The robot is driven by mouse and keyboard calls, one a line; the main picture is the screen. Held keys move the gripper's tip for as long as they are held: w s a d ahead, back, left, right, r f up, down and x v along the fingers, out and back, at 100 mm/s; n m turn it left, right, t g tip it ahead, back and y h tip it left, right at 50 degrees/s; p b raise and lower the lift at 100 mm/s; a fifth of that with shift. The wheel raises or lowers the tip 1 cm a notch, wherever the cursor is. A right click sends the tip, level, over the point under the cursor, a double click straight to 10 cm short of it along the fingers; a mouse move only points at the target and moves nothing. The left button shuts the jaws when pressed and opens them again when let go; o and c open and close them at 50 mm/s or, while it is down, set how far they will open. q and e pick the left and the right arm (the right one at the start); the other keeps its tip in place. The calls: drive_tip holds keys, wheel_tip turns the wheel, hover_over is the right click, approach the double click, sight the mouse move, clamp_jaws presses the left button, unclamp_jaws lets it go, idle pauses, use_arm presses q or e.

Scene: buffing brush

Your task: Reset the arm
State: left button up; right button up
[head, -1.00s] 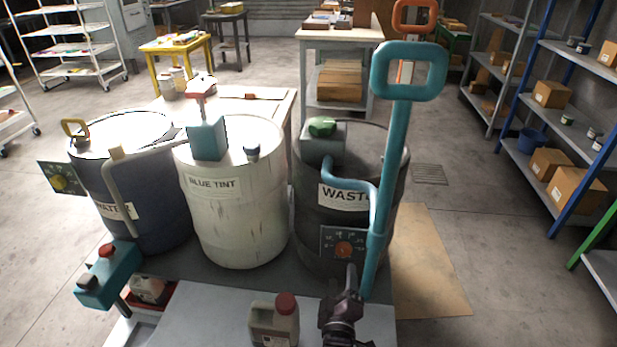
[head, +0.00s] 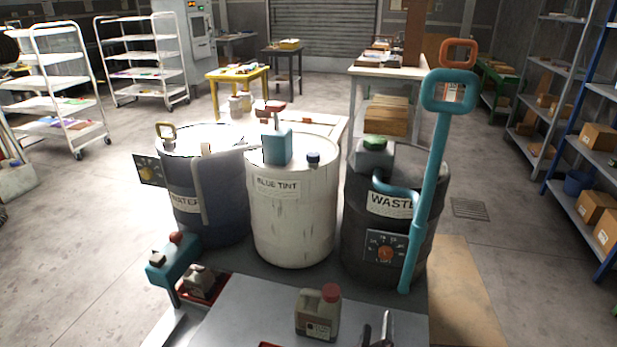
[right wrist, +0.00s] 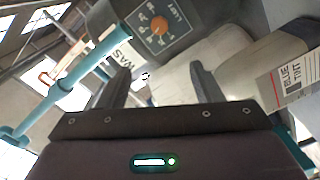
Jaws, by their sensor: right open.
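My right gripper (head: 377,328) shows at the bottom edge of the head view, just right of a small jug with a red cap (head: 318,314). In the right wrist view my right gripper (right wrist: 161,82) has its two fingers apart with nothing between them. The jug (right wrist: 285,75), labelled Blue Tint, is at the right of that view, outside the fingers. The waste drum's dial panel (right wrist: 165,28) is beyond the fingertips. My left gripper is not in view.
Behind the jug stand a dark blue water drum (head: 208,205), a white Blue Tint drum (head: 290,220) and a dark waste drum (head: 375,270). A tall teal pump handle (head: 432,170) rises at the right. A teal dispenser (head: 172,268) stands at the left.

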drive_tip(key=s+d+r+m+g+y, duration=0.2)
drive_tip(key=s+r+m+g+y, duration=0.1)
drive_tip(key=s+g, duration=0.55)
drive_tip(key=s+d+r+m+g+y, duration=0.25)
drive_tip(key=s+g, duration=0.25)
drive_tip(key=s, duration=0.7)
wheel_tip(320, 180, down, 27)
drive_tip(key=s+g+p, duration=0.2)
drive_tip(key=p, duration=0.2)
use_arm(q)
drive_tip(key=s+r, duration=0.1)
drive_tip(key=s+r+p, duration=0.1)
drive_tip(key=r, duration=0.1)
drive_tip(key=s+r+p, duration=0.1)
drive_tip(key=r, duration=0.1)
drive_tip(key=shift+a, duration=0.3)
use_arm(e)
drive_tip(key=s+d+f, duration=0.3)
drive_tip(key=s+f, duration=1.2)
drive_tip(key=s, duration=0.4)
drive_tip(key=shift+s+d+f+g, duration=0.15)
drive_tip(key=shift+s+f+g, duration=0.1)
drive_tip(key=shift+s+g, duration=0.2)
